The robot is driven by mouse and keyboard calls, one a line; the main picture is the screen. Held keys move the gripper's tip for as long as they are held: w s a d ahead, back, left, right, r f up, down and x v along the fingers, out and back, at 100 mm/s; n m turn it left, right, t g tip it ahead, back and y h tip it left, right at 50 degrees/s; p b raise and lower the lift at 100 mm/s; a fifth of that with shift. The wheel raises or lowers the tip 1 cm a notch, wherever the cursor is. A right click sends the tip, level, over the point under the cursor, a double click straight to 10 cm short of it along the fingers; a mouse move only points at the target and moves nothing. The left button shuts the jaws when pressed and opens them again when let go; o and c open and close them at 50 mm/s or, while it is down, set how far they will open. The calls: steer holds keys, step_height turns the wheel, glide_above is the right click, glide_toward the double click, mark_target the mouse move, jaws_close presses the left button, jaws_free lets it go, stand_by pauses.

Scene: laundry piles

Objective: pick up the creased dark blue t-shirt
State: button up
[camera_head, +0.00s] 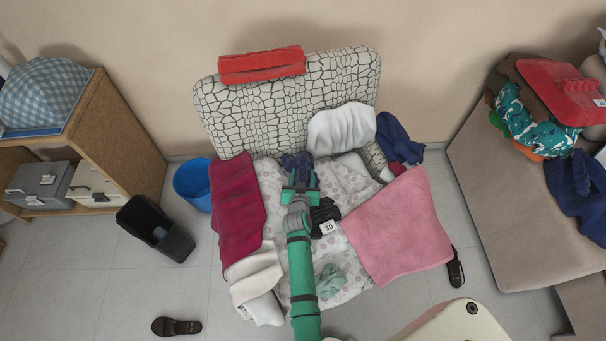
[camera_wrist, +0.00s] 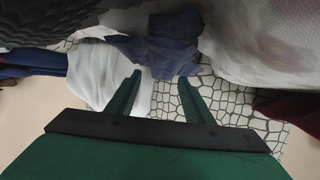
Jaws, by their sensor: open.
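A creased dark blue cloth, which looks like the t-shirt (camera_head: 297,160), lies bunched at the back of the armchair seat, against the backrest. In the wrist view the crumpled blue cloth (camera_wrist: 160,52) shows at upper middle, just beyond the fingertips. My gripper (camera_head: 300,180) is at the near edge of this cloth in the head view and partly covers it. In the wrist view my gripper (camera_wrist: 160,88) has its two green fingers spread with no cloth clearly between them. I cannot tell whether a finger touches the cloth.
A white garment (camera_head: 341,129) hangs on the backrest, with another dark blue cloth (camera_head: 400,140) at the right arm. A crimson cloth (camera_head: 238,200), a pink cloth (camera_head: 396,228) and a black item tagged 30 (camera_head: 322,214) lie around. A blue bucket (camera_head: 192,184) stands left.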

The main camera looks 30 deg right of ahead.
mark_target(303, 169)
steer(key=shift+x, duration=2.1)
steer(key=shift+w+r, duration=0.1)
steer(key=shift+r, duration=0.05)
jaws_close()
